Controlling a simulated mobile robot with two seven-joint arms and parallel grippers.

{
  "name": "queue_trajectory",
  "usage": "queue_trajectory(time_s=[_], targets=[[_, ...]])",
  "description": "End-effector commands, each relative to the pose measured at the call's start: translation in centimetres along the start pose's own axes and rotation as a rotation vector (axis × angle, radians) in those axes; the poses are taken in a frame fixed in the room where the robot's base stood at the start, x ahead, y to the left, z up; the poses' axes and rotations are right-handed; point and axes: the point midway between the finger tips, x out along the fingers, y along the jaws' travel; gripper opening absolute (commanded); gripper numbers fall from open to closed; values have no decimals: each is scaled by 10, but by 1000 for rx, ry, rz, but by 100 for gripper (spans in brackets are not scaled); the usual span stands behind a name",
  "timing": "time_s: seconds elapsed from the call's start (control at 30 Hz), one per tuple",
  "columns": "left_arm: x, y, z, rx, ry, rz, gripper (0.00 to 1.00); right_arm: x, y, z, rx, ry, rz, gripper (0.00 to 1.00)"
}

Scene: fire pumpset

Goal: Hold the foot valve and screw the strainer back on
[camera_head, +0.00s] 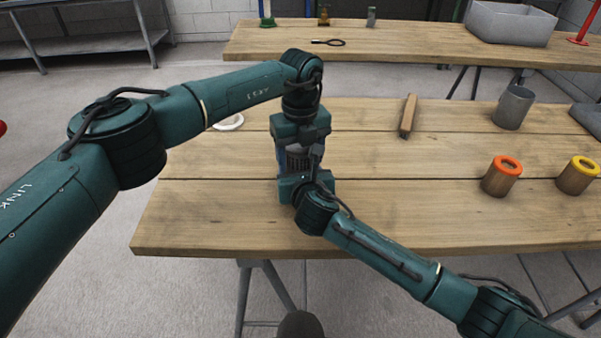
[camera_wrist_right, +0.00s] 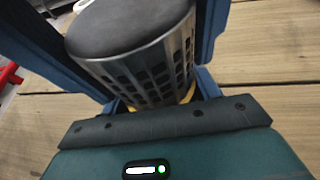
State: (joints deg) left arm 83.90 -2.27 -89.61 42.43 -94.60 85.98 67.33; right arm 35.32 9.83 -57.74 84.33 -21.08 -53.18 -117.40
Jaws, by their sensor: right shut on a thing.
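The strainer (camera_wrist_right: 150,70) is a perforated metal cylinder with a dark grey end, filling the middle of the right wrist view. The blue fingers of my right gripper (camera_wrist_right: 148,45) lie on both sides of it, shut on it. In the head view the strainer (camera_head: 299,160) shows as a small dark ribbed part between my two wrists. My left gripper (camera_head: 299,148) points down at the same spot from behind; its fingertips are mostly hidden, so its grip is unclear. I cannot make out the foot valve; a yellow edge shows by the strainer in the right wrist view.
A second table (camera_head: 400,42) with a grey bin (camera_head: 510,24) stands behind. The table's left front is clear.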

Motion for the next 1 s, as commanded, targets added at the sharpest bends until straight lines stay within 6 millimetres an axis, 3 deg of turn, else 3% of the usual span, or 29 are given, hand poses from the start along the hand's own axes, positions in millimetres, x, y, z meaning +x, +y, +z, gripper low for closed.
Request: queue_trajectory(time_s=[0.13,0.43,0.8,1.0], targets=[[0,0,0,0,0,0,77,0,-1,-1,1,2,-1,0],[-3,0,0,0,-1,-1,78,0,-1,-1,0,1,-1,0],[-44,0,0,0,-1,-2,78,0,0,-1,0,1,-1,0],[-45,0,0,0,0,-1,78,0,0,-1,0,1,-1,0]])
